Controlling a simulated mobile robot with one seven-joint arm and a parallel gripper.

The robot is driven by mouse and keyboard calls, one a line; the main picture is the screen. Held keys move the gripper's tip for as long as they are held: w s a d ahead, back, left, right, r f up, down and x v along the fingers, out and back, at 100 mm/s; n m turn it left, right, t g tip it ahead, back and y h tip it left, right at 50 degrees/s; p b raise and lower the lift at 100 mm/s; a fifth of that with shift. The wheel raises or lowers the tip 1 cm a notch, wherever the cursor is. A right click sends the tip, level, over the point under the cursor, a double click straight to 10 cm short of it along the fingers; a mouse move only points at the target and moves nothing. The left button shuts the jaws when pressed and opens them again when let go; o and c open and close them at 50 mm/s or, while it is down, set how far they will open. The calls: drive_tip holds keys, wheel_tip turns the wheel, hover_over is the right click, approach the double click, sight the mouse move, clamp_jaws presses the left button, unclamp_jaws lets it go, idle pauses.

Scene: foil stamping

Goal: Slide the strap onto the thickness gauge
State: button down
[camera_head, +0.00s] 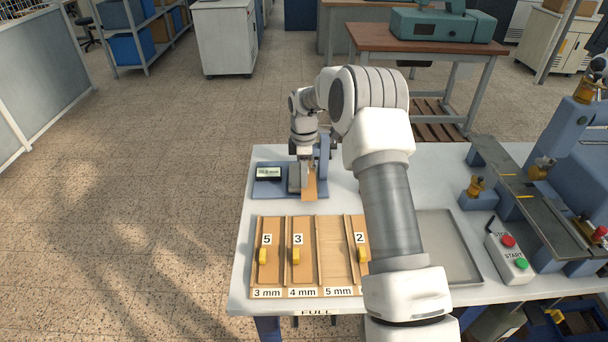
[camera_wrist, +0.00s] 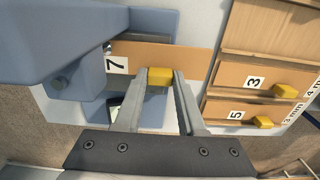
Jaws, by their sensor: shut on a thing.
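The thickness gauge (camera_head: 268,187) is a blue device with a small lit display, at the back left of the table. It fills the left of the wrist view (camera_wrist: 60,45). A tan strap (camera_head: 311,191) marked 7 reaches from the gauge's right side towards the front; it also shows in the wrist view (camera_wrist: 195,60). My gripper (camera_wrist: 160,76) is shut on the strap's yellow tab. The strap's label end meets the gauge's edge in the wrist view; how far it goes in is hidden.
A wooden rack (camera_head: 331,262) with slots marked 3 mm, 4 mm and 5 mm stands in front; straps 5, 3 and 2 lie in it. My arm hides its right part. A grey tray (camera_head: 450,250) and a START/STOP box (camera_head: 508,262) are to the right, beside a blue machine.

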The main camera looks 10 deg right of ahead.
drive_tip(key=shift+f, duration=0.15)
idle(0.6)
drive_tip(key=shift+c, duration=2.1)
unclamp_jaws()
wheel_tip(320, 180, up, 18)
drive_tip(key=shift+f+b, duration=0.25)
drive_tip(key=shift+b, duration=0.05)
